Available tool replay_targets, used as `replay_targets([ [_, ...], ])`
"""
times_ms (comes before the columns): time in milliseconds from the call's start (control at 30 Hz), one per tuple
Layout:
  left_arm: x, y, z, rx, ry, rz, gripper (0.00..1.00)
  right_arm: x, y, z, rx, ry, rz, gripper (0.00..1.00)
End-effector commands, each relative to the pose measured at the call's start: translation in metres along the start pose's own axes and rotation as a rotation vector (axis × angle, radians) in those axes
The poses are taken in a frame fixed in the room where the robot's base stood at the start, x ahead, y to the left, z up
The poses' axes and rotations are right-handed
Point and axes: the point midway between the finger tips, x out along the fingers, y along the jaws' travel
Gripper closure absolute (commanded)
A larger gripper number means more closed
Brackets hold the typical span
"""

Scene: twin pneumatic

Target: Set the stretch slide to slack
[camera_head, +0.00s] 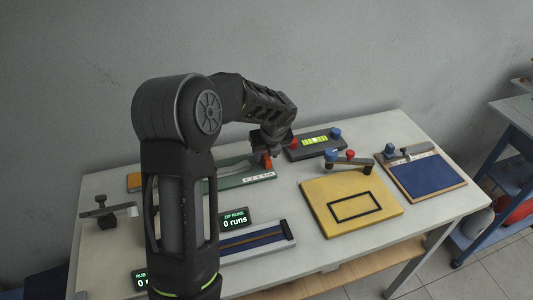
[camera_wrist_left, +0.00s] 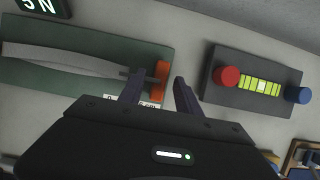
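The stretch slide is a green board (camera_head: 235,183) with a pale strap and an orange slider block (camera_head: 267,161) at its right end. A small white scale label (camera_head: 260,176) runs along its front edge. In the left wrist view the orange block (camera_wrist_left: 160,80) shows between my two fingers, at the right end of the strap (camera_wrist_left: 70,60). My left gripper (camera_head: 271,146) is over the block, and its fingers (camera_wrist_left: 160,92) are apart. No contact between fingers and block can be made out. My arm hides much of the board's left part. My right gripper is not in view.
A dark box (camera_head: 315,143) with a lit display and red and blue knobs stands just right of the slide. A yellow board (camera_head: 385,211) and a blue pad (camera_head: 430,178) lie further right. A zip fixture (camera_head: 265,240) and displays (camera_head: 233,219) are in front.

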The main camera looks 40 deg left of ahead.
Motion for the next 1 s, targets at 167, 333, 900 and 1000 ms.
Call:
replay_targets([
  [167, -0.010, -0.001, 0.001, -0.001, -0.002, -0.003, 0.60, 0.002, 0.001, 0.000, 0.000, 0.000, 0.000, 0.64],
  [333, -0.035, -0.001, 0.001, 0.000, -0.004, -0.005, 0.60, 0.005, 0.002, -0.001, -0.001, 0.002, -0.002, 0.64],
  [900, -0.078, 0.000, 0.000, 0.000, 0.000, 0.000, 0.60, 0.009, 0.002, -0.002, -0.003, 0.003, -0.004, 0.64],
  [1000, -0.078, 0.000, 0.000, -0.004, 0.001, 0.000, 0.54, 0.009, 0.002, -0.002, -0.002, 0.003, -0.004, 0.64],
])
